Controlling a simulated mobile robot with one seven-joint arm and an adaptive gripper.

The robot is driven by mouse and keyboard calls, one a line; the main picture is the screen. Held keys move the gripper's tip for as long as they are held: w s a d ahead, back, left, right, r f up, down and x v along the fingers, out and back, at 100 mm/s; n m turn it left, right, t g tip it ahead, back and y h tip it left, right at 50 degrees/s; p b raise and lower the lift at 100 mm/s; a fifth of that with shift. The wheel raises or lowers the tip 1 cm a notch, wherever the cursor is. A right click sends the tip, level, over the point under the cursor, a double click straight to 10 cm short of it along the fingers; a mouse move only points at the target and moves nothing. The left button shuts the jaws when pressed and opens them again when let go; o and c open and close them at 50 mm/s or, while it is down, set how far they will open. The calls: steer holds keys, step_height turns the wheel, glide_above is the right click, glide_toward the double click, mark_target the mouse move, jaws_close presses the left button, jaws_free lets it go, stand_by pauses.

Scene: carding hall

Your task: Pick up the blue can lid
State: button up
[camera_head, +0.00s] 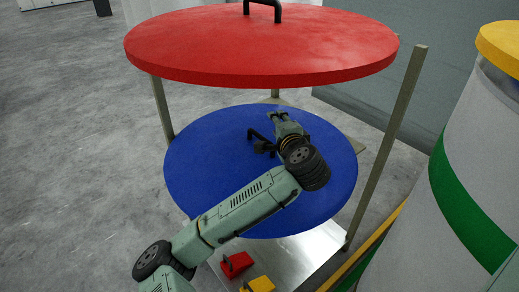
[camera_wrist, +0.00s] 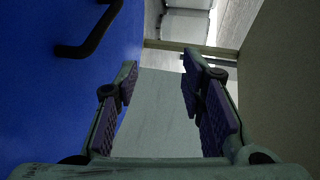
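The blue can lid (camera_head: 215,145) is a wide round disc on the lower level of a metal rack, below a red lid (camera_head: 255,50). Its black handle (camera_head: 254,134) stands near its middle, partly covered by my arm. In the wrist view the blue lid (camera_wrist: 45,110) fills the left side. Its handle (camera_wrist: 92,34) lies to the left of my left finger, not between the fingers. My gripper (camera_wrist: 160,72) is open and empty.
The red lid overhangs the blue one from above. Rack posts (camera_head: 395,125) stand at the sides. A metal base plate (camera_head: 300,258) with red (camera_head: 236,264) and yellow (camera_head: 260,284) pieces lies below. A white and green can (camera_head: 475,150) stands right. Grey floor lies left.

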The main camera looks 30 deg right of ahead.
mark_target(260, 135)
steer(key=f+m, duration=0.1)
steer(key=f, duration=0.1)
steer(key=f+m+y, duration=0.1)
steer(key=f+m, duration=0.1)
steer(key=f, duration=0.1)
steer(key=a+f+m+t+y, duration=0.1)
steer(key=f, duration=0.1)
steer(key=shift+s+f+m, duration=0.2)
steer(key=shift+s+m, duration=0.05)
steer(key=shift+m, duration=0.15)
steer(key=x, duration=0.4)
steer(key=shift+w+a+f+p, duration=0.15)
steer(key=shift+w+f+p, duration=0.05)
steer(key=shift+w+p, duration=0.15)
steer(key=shift+p+x, duration=0.65)
steer(key=shift+x, duration=2.35)
steer(key=shift+a+f, duration=0.15)
steer(key=shift+c, duration=0.2)
jaws_close()
